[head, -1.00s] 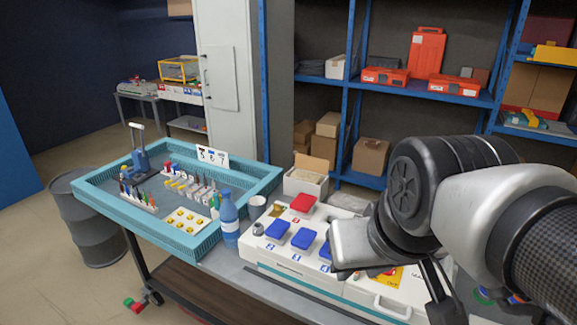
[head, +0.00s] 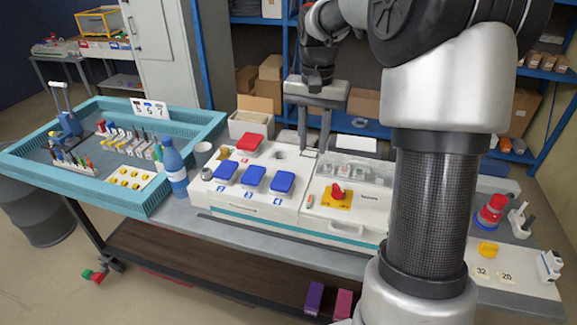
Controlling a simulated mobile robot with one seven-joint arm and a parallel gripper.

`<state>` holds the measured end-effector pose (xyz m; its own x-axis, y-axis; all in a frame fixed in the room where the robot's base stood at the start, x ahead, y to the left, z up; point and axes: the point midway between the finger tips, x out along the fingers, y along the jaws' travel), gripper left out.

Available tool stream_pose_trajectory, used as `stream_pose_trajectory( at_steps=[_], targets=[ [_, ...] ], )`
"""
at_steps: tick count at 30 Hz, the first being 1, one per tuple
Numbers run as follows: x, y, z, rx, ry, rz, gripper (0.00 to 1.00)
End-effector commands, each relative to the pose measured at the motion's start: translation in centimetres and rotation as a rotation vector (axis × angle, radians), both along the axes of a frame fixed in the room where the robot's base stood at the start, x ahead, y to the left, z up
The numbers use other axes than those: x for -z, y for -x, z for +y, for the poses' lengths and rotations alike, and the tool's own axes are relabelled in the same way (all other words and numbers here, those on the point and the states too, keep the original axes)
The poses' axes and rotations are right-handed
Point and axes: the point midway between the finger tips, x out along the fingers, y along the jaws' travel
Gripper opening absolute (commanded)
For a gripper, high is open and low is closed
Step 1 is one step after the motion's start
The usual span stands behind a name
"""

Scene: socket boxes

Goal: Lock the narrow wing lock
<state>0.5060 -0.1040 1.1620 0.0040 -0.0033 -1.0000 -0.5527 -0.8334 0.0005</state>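A red wing-shaped knob on a yellow plate (head: 337,194) sits on the white box at the middle of the head view. It is the only wing-like lock I can make out; its narrowness and locked state are too small to tell. My gripper (head: 313,148) is above the back of the white boxes, behind and slightly left of the red knob. Its two fingers point down and stand apart, with nothing visible between them. My arm covers part of the right side of the box.
A white box with blue lids (head: 254,179) and a red lid (head: 250,143) stands left of the knob. A teal tray (head: 188,135) and a blue bottle (head: 175,172) are further left. A red fixture (head: 492,210) and a yellow piece (head: 488,249) are at the right.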

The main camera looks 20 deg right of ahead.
Motion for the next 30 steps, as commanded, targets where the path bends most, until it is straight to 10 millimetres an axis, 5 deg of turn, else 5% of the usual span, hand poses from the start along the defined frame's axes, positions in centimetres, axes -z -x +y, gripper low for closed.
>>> stream_pose_trajectory(
  at_steps=[7,21,30],
  targets=[
    [2.7,-0.1,-0.2,0.009,-0.005,0.01,0.28],
    [12.9,0.0,-0.1,0.007,-0.006,0.009,0.28],
    [17.0,-0.1,-0.1,0.008,-0.004,0.007,0.28]
  ],
)
